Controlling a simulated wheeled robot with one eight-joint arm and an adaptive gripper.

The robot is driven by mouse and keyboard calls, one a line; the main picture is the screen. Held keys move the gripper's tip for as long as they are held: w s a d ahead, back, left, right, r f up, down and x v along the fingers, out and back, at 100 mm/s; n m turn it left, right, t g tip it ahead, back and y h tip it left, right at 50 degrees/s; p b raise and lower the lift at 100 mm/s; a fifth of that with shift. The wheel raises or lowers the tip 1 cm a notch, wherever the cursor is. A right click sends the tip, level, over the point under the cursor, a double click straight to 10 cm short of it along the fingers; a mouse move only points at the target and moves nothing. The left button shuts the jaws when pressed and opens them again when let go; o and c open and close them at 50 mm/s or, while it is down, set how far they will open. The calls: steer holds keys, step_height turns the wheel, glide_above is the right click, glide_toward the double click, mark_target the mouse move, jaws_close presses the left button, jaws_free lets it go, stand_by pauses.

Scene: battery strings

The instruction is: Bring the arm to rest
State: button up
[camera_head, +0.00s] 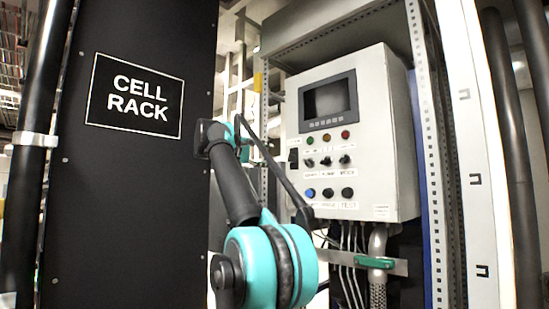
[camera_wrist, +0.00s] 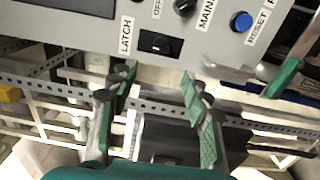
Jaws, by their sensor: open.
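My gripper (camera_wrist: 157,84) shows in the wrist view with its two green-padded fingers spread apart and nothing between them. The fingers point toward the lower edge of a grey control box, just below its LATCH switch (camera_wrist: 156,43). I cannot tell how far apart the fingertips and the box are. In the head view my arm (camera_head: 232,180) rises from the teal joint at the bottom centre and bends beside the black cell rack panel. The gripper itself cannot be made out there.
The grey control box (camera_head: 372,205) with a screen, lamps and knobs stands right of my arm. A blue RESET button (camera_wrist: 241,22) is on it. The black cell rack panel (camera_head: 140,200) stands close on the left. Cables (camera_head: 345,262) hang below the box.

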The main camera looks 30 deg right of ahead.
steer(key=shift+s+a, duration=0.2)
steer(key=shift+a, duration=0.15)
steer(key=shift+f, duration=0.1)
steer(key=s+a+f+m+y, duration=0.1)
steer(key=a+f+y, duration=0.15)
steer(key=f, duration=1.15)
steer(key=s+a+f+g+y, duration=0.1)
steer(key=a+f+y, duration=0.15)
steer(key=f, duration=1.25)
steer(key=s+a+f+m+y, duration=0.1)
steer(key=s+f+y, duration=0.15)
steer(key=f, duration=1.15)
steer(key=s+a+f+y, duration=0.3)
steer(key=s+a+f, duration=0.2)
steer(key=f, duration=0.7)
steer(key=s+a+f+m+y, duration=0.1)
steer(key=s+a+f+y, duration=0.2)
steer(key=s+a+f, duration=0.3)
steer(key=s+a+f+m+y, duration=0.1)
steer(key=s+a+f+y, duration=0.2)
steer(key=s+f, duration=0.8)
step_height(320, 180, down, 7)
steer(key=a, duration=0.2)
steer(key=shift+s+a+g, duration=0.2)
steer(key=shift+a+g, duration=0.1)
steer(key=shift+a, duration=0.1)
steer(key=shift+r+y, duration=0.15)
steer(key=shift+y, duration=0.1)
